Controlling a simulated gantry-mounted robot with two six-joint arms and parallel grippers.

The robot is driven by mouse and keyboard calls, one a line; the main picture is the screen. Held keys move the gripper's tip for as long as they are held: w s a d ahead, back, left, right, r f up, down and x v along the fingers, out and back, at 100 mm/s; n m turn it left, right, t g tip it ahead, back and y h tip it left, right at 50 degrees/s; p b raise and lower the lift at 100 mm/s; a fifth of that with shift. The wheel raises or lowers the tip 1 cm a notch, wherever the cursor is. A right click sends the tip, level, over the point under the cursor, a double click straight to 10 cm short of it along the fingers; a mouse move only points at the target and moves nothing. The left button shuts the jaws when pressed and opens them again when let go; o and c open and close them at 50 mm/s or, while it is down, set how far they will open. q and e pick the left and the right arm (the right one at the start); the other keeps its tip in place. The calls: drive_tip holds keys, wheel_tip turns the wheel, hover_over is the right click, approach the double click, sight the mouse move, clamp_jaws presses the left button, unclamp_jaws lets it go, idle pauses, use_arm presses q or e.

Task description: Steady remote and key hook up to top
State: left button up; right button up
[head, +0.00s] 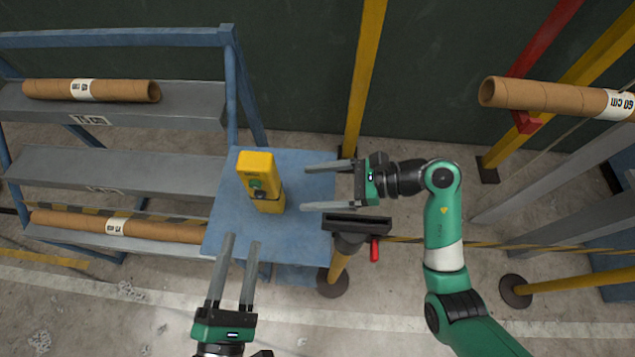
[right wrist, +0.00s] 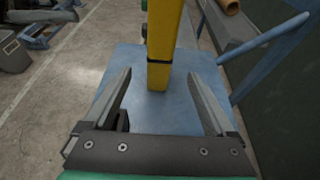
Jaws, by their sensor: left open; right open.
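A yellow remote (head: 263,190) with a green button and dark details stands on a blue tabletop (head: 305,165). It also shows in the right wrist view (right wrist: 162,45), with a dark band around its lower part. My left gripper (head: 241,240) is open in front of the remote, over the table's near edge, apart from it. My right gripper (head: 306,188) is open and empty to the right of the remote, its fingers pointing at it. The remote is beyond its fingertips in the right wrist view. I cannot make out a separate key hook.
A blue-framed rack (head: 115,40) with cardboard tubes stands left of the table. A yellow post with a dark flat top (head: 357,223) and red handle is close below my right gripper. A yellow upright (head: 364,75) stands behind. Another tube (head: 545,96) is at the upper right.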

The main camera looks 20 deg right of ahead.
sight(266, 191)
drive_tip(key=x, duration=1.1)
drive_tip(key=shift+a, duration=0.25)
drive_tip(key=shift+c, duration=0.3)
clamp_jaws()
use_arm(q)
clamp_jaws()
idle(1.1)
